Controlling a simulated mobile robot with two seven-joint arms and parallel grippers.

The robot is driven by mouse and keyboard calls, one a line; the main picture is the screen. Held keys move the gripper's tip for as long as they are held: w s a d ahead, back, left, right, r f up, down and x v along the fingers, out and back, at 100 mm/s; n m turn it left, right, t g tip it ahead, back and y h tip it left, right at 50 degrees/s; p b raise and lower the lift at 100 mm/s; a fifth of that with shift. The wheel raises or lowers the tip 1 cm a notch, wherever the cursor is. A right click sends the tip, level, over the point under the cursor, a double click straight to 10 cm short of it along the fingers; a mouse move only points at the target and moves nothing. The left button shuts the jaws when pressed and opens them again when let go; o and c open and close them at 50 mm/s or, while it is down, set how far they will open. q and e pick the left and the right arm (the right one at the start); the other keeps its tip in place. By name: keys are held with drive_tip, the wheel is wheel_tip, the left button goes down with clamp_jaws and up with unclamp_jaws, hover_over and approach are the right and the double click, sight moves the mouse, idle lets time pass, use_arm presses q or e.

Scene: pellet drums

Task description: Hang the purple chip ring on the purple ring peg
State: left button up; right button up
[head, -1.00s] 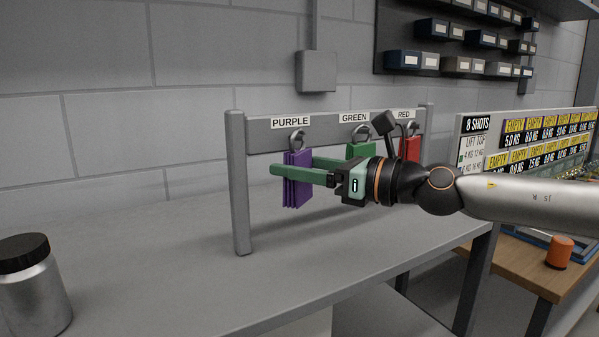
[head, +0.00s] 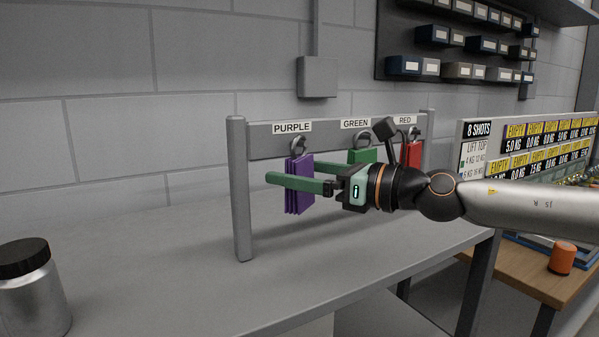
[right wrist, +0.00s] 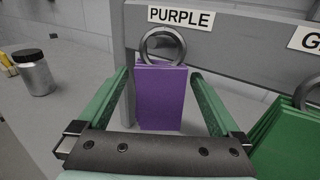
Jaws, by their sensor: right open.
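The purple chip ring, a stack of purple chips (head: 299,196) on a metal ring (head: 299,146), hangs below the PURPLE label (head: 292,128) on the grey rack. In the right wrist view the purple chips (right wrist: 159,95) and their ring (right wrist: 163,45) hang under the PURPLE label. The peg itself is hidden behind the ring. My right gripper (head: 292,172) is open, with its green fingers on either side of the purple chips; a gap shows between the chips and each finger in the right wrist view (right wrist: 158,85). My left gripper is not in view.
Green chips (head: 362,156) and red chips (head: 413,154) hang on the same rack, right of the purple ones. A metal jar with a black lid (head: 30,290) stands at the table's left. The grey table between jar and rack is clear.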

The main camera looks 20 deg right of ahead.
drive_tip(key=shift+v, duration=2.35)
use_arm(q)
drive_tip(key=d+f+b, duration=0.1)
drive_tip(key=b, duration=0.1)
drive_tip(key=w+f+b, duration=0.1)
drive_tip(key=b, duration=0.1)
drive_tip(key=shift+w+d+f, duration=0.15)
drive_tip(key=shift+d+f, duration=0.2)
use_arm(e)
drive_tip(key=v, duration=0.8)
drive_tip(key=shift+w, duration=0.1)
